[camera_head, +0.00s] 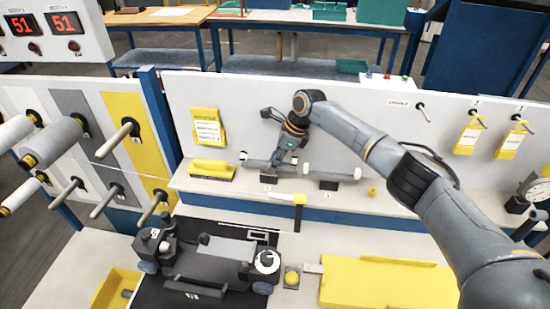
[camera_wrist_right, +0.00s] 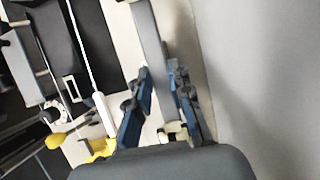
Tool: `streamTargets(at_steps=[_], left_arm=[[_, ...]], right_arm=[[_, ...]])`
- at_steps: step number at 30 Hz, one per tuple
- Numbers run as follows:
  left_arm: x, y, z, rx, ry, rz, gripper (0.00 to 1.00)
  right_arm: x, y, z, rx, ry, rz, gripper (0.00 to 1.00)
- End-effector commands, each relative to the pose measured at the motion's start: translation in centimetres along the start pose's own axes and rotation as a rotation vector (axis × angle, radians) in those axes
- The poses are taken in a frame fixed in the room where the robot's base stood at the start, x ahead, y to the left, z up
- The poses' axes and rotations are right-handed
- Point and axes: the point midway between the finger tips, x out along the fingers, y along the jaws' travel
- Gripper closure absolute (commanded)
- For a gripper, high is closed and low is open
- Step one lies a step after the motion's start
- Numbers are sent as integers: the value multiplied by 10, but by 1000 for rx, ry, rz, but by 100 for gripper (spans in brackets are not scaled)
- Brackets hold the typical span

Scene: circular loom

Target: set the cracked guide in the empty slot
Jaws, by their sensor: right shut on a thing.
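My right gripper (camera_head: 277,163) points down at the white shelf and is shut on a grey bar (camera_head: 258,163) with pale ends. In the right wrist view the bar (camera_wrist_right: 150,30) runs between the two blue-and-black fingers (camera_wrist_right: 160,80). I take this bar to be the guide, but no crack can be made out. A second, similar bar (camera_head: 330,174) lies to its right along the shelf. Small dark labelled blocks (camera_head: 268,179) sit at the shelf front below the bars. I cannot tell which place is the empty slot. My left gripper is not in view.
A yellow-handled tool (camera_head: 299,200) lies at the shelf's front edge. A yellow block (camera_head: 211,169) stands to the left and a small yellow piece (camera_head: 372,192) to the right. A dark wheeled device (camera_head: 210,265) and a yellow tray (camera_head: 385,283) are in front. Spools (camera_head: 50,142) line the left.

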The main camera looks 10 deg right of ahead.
Motion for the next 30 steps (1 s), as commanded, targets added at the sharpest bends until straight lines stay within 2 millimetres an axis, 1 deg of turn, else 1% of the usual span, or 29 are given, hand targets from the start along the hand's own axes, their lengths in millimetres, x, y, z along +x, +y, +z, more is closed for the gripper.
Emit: streamTargets(at_steps=[11,12,14,15,25,28,30], left_arm=[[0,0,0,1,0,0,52],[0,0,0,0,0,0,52],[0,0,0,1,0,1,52],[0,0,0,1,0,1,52],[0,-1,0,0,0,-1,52],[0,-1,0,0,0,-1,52],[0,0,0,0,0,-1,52]], right_arm=[[18,0,-7,1,-2,1,100],[17,0,-6,0,-2,0,74],[17,0,-6,0,-2,-1,62],[17,0,-6,0,-2,-1,54],[16,0,-7,-1,0,0,54],[8,0,-7,-2,-2,-1,54],[-3,-1,-7,-2,-2,-2,54]])
